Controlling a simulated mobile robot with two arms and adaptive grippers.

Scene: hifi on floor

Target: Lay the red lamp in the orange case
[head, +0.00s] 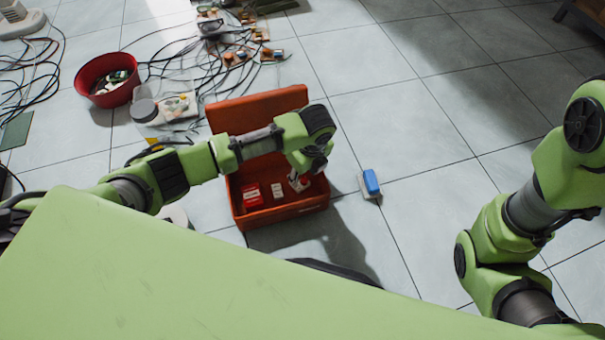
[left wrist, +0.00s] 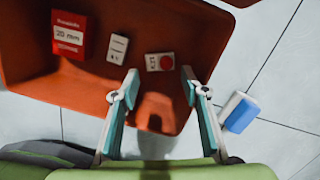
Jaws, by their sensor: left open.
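The orange case (head: 262,218) stands open on the floor, its lid (head: 258,104) tipped back. It also shows in the left wrist view (left wrist: 195,35). A small white block with a red round face, which looks like the red lamp (left wrist: 167,62), lies inside the case on its floor. My left gripper (left wrist: 160,84) is open, its two fingers apart over the case's front part, with the lamp just beyond the fingertips and nothing held between them. In the head view my left arm hides part of the case. My right gripper is outside the frames; only my right arm shows.
In the case, left of the lamp, are a red box (left wrist: 69,34) marked 20 mm and a white block (left wrist: 117,47). A blue-and-white block (head: 371,183) lies on the floor right of the case. A red bowl (head: 107,82) and cables stand behind left.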

